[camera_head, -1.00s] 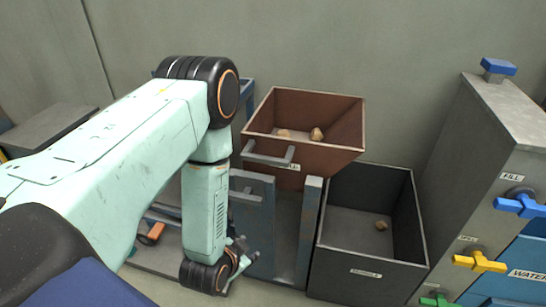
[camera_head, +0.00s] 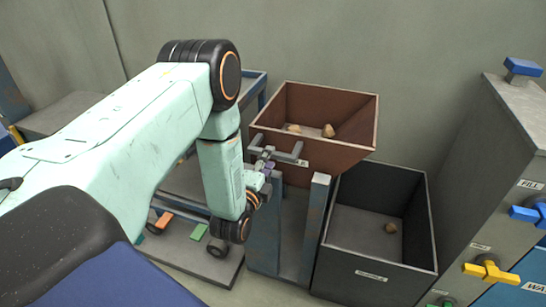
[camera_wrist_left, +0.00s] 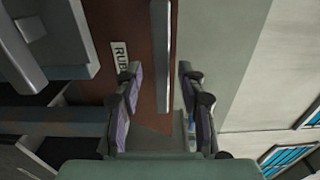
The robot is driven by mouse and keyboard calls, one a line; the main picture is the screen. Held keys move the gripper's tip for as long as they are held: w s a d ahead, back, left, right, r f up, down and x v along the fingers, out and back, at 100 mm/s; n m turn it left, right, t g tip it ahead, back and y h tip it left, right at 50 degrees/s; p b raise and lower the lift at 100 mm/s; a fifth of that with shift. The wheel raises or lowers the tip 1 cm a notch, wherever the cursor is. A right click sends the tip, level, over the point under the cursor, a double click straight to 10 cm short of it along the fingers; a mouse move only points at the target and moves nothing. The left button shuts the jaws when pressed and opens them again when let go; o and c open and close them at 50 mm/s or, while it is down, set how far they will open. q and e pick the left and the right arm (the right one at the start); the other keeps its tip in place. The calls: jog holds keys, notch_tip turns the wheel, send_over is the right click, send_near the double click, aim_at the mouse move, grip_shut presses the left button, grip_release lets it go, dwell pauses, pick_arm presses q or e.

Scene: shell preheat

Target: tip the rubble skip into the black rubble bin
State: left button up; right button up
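The rubble skip (camera_head: 345,155) is a rust-brown open box on a grey stand, with a few rubble pieces (camera_head: 328,131) inside. Its grey bar handle (camera_head: 284,157) is on the near side. The handle also shows in the left wrist view (camera_wrist_left: 160,60), ahead of and between the finger lines. My left gripper (camera_head: 262,165) is at the handle's left end in the head view. Its purple-padded fingers (camera_wrist_left: 160,100) are apart, with no grip on the bar visible. The black rubble bin (camera_head: 365,274) stands right of the skip, a rubble piece (camera_head: 391,228) inside. My right gripper is not seen.
A grey cabinet (camera_head: 490,170) with blue and yellow valve handles (camera_head: 488,270) stands at the right. A low shelf (camera_head: 200,262) with small coloured blocks lies below my left arm. The stand's posts (camera_head: 315,230) are close to the gripper.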

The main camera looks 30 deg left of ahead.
pick_arm(q)
jog(key=shift+b+x, duration=0.3)
jog(key=shift+x, duration=0.95)
jog(key=shift+w, duration=0.35)
jog(key=shift+s+r, duration=0.1)
jog(key=shift+r, duration=0.05)
jog(key=c, duration=0.3)
grip_shut()
